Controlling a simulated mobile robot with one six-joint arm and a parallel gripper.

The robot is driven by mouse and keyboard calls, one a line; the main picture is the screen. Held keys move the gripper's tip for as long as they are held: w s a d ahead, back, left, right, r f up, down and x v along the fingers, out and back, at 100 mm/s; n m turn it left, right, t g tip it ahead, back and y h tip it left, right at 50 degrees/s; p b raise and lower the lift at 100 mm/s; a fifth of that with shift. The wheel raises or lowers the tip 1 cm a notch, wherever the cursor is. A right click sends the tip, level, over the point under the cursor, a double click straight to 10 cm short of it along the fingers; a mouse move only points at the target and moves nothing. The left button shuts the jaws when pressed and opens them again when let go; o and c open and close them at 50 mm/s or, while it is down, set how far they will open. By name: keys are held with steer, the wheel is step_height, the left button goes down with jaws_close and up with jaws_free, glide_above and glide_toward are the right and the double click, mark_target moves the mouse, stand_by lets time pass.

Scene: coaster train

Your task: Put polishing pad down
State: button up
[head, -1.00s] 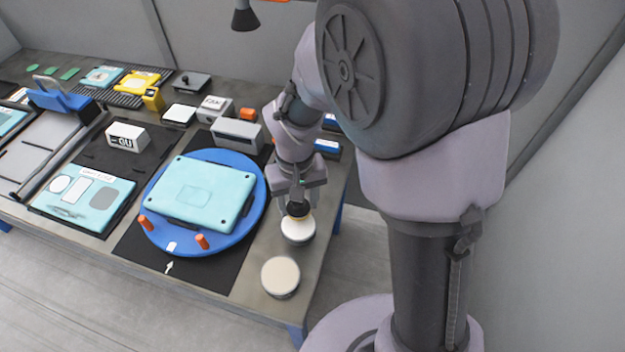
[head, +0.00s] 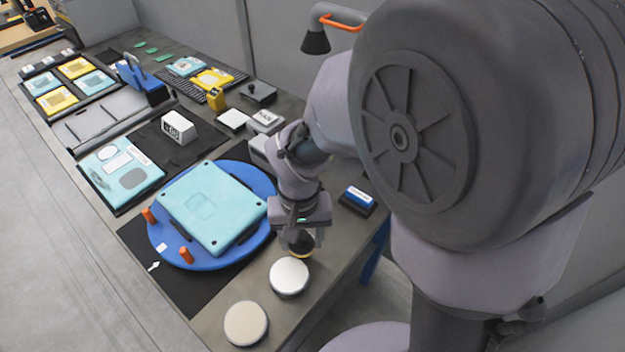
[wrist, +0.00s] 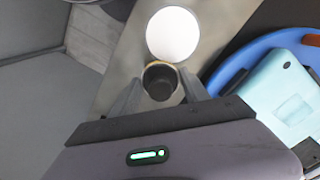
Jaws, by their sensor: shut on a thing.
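The polishing pad (head: 301,254) has a black knob-like grip and a thin tan rim at its base. My gripper (head: 300,238) is shut on its black grip, with the pad pointing down. In the wrist view the black grip (wrist: 160,82) sits between the two fingers of my gripper (wrist: 160,92). The pad is just behind a round white disc (head: 289,277), which also shows in the wrist view (wrist: 172,34) right beside the pad. I cannot tell whether the pad touches the table. Its underside is hidden.
A beige round disc (head: 246,323) lies near the table's front corner. A blue turntable (head: 160,247) carrying a teal panel (head: 211,207) is to the left. A blue-and-white box (head: 358,199) is to the right. Bare grey tabletop (head: 325,262) surrounds the pad's right side.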

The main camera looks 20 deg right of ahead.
steer(key=b, duration=0.1)
glide_above(327, 239)
steer(key=shift+s+a+f, duration=0.1)
steer(key=shift+f, duration=0.3)
step_height(327, 239, down, 4)
steer(key=shift+r+b, duration=0.15)
steer(key=shift+b, duration=1.05)
steer(key=shift+r, duration=0.15)
steer(key=o, duration=1.3)
